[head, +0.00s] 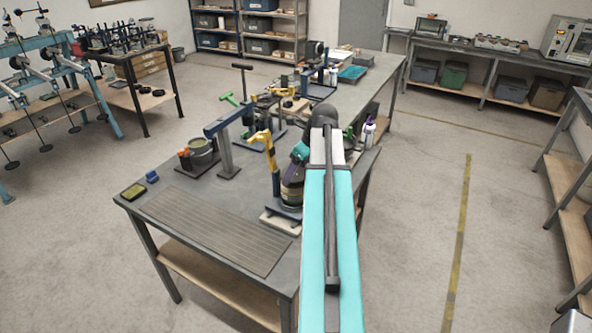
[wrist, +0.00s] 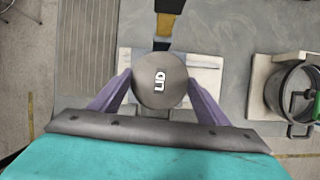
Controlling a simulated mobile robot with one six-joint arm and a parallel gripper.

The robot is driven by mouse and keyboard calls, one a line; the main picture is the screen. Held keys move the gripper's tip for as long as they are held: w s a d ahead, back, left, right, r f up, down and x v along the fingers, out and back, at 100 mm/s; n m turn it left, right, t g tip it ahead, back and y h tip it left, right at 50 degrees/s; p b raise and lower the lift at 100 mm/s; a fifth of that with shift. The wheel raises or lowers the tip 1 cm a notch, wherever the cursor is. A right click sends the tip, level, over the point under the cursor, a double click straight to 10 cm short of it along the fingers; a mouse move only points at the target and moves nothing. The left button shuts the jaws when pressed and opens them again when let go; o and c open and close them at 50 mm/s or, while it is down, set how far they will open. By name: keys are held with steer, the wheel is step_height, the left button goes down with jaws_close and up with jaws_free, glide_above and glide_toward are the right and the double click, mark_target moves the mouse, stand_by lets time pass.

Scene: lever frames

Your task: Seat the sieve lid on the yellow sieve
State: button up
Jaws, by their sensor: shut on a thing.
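A round grey sieve lid (wrist: 148,98) marked "LID" sits between the two purple fingers of my gripper (wrist: 160,80) in the wrist view. The fingers are shut on its left and right sides. The lid shows its flat top and hides what is directly below it. In the head view my gripper is partly covered by my arm, above a dark round body with a yellowish band (head: 291,193) on a blue base. I cannot tell for sure that this is the yellow sieve, nor whether the lid touches it.
A yellow upright (head: 269,148) stands just behind the round body; its yellow arm (wrist: 163,24) shows beyond the lid. A metal pot with a green handle (wrist: 290,92) is at the right in the wrist view. A ribbed mat (head: 215,228) lies clear at the table's front.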

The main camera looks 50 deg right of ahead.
steer(key=shift+f, duration=0.35)
stand_by(0.6)
steer(key=o, duration=1.2)
steer(key=shift+r, duration=0.1)
steer(key=shift+b+v, duration=1.85)
steer(key=shift+v, duration=5)
